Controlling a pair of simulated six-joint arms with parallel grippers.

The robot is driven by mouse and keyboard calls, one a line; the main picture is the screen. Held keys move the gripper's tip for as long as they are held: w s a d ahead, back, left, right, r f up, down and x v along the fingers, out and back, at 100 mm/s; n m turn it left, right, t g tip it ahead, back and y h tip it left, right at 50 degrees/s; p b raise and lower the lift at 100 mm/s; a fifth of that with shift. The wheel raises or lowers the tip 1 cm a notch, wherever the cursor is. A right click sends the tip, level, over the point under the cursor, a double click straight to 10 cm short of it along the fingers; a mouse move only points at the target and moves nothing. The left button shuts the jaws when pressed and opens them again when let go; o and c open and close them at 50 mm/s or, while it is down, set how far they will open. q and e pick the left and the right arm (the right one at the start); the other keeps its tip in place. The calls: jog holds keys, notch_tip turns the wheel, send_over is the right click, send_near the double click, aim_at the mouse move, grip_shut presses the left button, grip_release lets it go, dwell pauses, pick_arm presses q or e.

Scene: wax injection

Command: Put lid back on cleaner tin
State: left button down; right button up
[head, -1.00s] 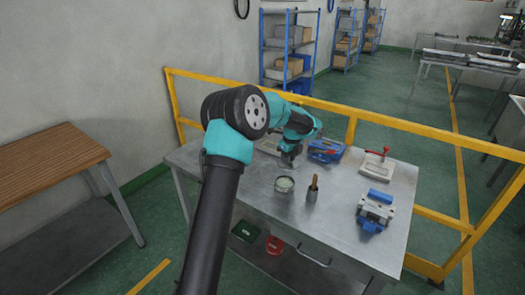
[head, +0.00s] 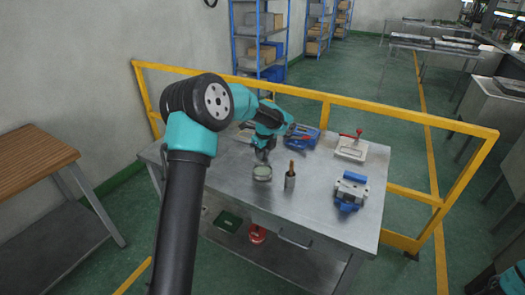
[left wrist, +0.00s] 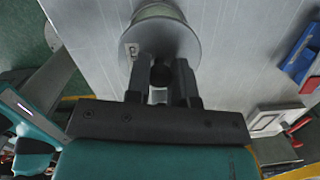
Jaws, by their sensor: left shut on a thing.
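The cleaner tin (head: 262,174) is a short round can standing on the metal bench. In the left wrist view, the tin (left wrist: 158,11) shows at the top, partly cut off by the frame. My left gripper (head: 262,157) is right over the tin's far side, pointing down. In the left wrist view, my left gripper (left wrist: 161,78) is shut on a dark round knob, with a grey disc, which looks like the lid (left wrist: 184,42), beyond the fingers. The disc overlaps the tin's near side in that view; I cannot tell whether they touch. My right gripper is out of view.
A brush in a small metal cup (head: 290,181) stands close to the right of the tin. The bench's front strip (head: 260,213) is clear.

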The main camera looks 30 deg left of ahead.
pick_arm(q)
jog(key=shift+f, duration=2.4)
jog(key=shift+f, duration=0.2)
dwell(0.3)
jog(key=shift+c, duration=2.2)
grip_release()
jog(key=shift+r, duration=0.1)
jog(key=shift+r, duration=3.4)
jog(key=shift+c, duration=0.3)
